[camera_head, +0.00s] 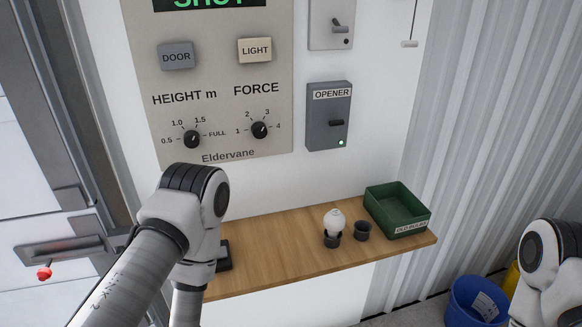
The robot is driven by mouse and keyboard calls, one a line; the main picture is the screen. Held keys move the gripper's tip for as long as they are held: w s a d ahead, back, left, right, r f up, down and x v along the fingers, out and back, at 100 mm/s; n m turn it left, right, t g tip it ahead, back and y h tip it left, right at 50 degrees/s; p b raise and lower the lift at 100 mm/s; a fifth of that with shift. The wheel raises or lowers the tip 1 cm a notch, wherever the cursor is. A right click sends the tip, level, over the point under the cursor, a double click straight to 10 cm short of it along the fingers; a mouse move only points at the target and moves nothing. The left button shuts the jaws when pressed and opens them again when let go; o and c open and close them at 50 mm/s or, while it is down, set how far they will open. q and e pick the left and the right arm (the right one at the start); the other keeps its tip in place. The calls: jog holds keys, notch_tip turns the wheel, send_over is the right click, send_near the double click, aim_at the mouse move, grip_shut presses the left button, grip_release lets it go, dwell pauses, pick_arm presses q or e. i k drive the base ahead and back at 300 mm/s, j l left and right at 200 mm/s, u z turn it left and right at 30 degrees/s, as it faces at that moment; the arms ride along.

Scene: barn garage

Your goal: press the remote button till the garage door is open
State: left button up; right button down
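A dark object (224,257) lies on the left part of the wooden shelf, partly hidden by my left arm; I cannot tell whether it is the remote. No remote button is clearly visible. The garage door (25,175) appears to be the pale panelled surface at the left, with a handle plate and red knob (44,273). The wall panel's display (222,5), cut off at the top, seems to read SHUT in green. The opener box (328,116) has a dark switch and a lit green light. Neither gripper shows; only arm links do.
The wooden shelf (285,258) holds a white bulb (334,222) in a dark holder, a dark cup (362,231) and a green tray (398,208). The panel has DOOR (177,56) and LIGHT (255,49) buttons and two dials. A blue bucket (474,303) stands at lower right.

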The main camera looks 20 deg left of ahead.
aim_at(223, 250)
jog(key=u, duration=1)
